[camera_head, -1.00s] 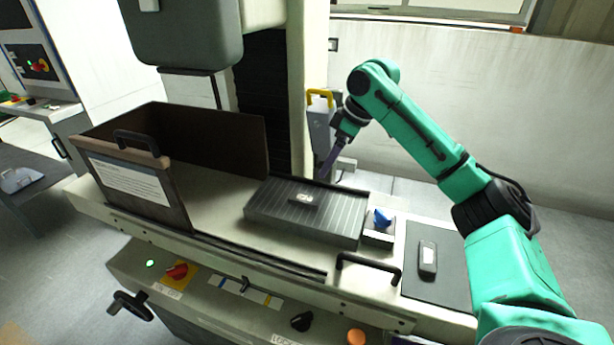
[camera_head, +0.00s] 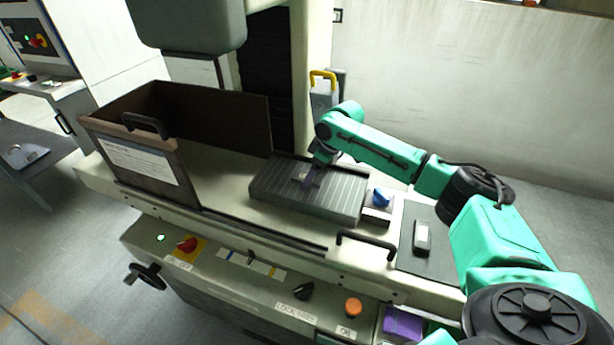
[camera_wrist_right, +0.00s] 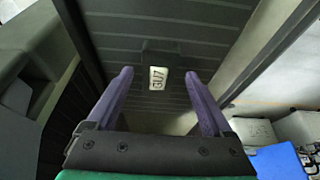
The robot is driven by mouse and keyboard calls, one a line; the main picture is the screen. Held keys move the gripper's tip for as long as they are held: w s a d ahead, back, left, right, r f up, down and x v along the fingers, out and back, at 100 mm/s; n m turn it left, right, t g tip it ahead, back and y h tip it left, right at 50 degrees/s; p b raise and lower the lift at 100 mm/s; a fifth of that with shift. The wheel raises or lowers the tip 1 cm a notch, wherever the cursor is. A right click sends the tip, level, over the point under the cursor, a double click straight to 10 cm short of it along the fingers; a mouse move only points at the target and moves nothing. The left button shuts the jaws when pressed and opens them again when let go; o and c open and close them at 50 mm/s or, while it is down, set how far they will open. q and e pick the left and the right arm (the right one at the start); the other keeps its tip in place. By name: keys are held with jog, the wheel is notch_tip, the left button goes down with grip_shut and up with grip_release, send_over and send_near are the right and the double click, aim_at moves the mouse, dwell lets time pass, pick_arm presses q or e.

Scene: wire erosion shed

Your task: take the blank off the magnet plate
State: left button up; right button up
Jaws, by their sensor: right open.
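The blank is a small dark block with a white label (camera_wrist_right: 158,78); it lies on the grooved grey magnet plate (camera_head: 335,208). In the head view the blank (camera_head: 300,177) is partly hidden by my right gripper (camera_head: 310,184), which is over the plate. In the right wrist view the purple fingers of the right gripper (camera_wrist_right: 159,73) are open, one to each side of the blank, with gaps between. Whether the fingertips are level with the blank is hard to tell. A blue knob (camera_head: 380,197) is at the plate's right end. My left gripper is not seen.
A dark mat (camera_head: 447,247) right of the plate bears another small block (camera_head: 422,237). An open-topped guard with a handle (camera_head: 145,168) stands left of the plate. A black rail handle (camera_head: 366,246) runs along the front edge. The machine column (camera_head: 305,60) rises behind.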

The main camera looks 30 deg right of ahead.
jog(key=shift+d, duration=0.1)
grip_shut()
jog(key=shift+w, duration=0.1)
